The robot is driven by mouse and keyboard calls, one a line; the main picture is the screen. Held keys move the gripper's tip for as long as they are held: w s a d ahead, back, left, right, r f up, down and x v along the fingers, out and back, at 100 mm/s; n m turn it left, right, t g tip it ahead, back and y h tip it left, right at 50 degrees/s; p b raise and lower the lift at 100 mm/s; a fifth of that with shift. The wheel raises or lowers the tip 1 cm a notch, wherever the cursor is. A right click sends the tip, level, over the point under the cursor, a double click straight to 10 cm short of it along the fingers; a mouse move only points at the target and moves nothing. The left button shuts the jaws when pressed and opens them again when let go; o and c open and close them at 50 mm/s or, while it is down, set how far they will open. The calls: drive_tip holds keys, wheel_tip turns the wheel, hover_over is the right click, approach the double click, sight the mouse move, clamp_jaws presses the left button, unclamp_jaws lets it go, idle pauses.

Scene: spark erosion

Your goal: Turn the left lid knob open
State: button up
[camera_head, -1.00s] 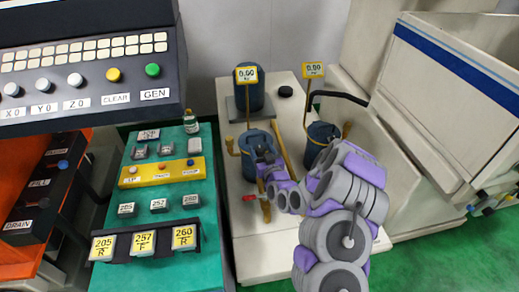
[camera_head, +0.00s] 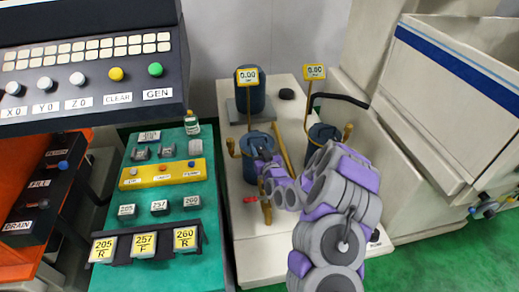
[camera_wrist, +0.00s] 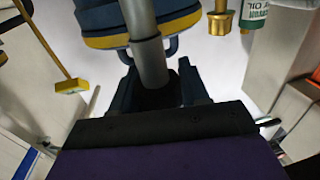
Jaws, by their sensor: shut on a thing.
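The left front blue vessel (camera_head: 249,169) stands on the white cabinet, with a yellow digital display reading 0.00 (camera_head: 247,76) above it. My gripper (camera_head: 266,160) is at the top of this vessel and covers most of its lid. In the wrist view, a grey stem (camera_wrist: 145,50) runs down to a dark knob-like part (camera_wrist: 160,98) between my two fingers, and my gripper is shut on it. The blue vessel body with a yellow band (camera_wrist: 145,32) shows behind the stem. The lid knob's exact turn angle cannot be told.
A second blue vessel (camera_head: 322,135) stands to the right, partly behind my arm. A blue tank (camera_head: 250,95) is behind. A green panel with buttons (camera_head: 160,210) is at left, a dark control console (camera_head: 90,60) at upper left. A small green bottle (camera_head: 191,122) stands on the panel's far end.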

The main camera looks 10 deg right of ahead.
drive_tip(key=shift+c, duration=1.2)
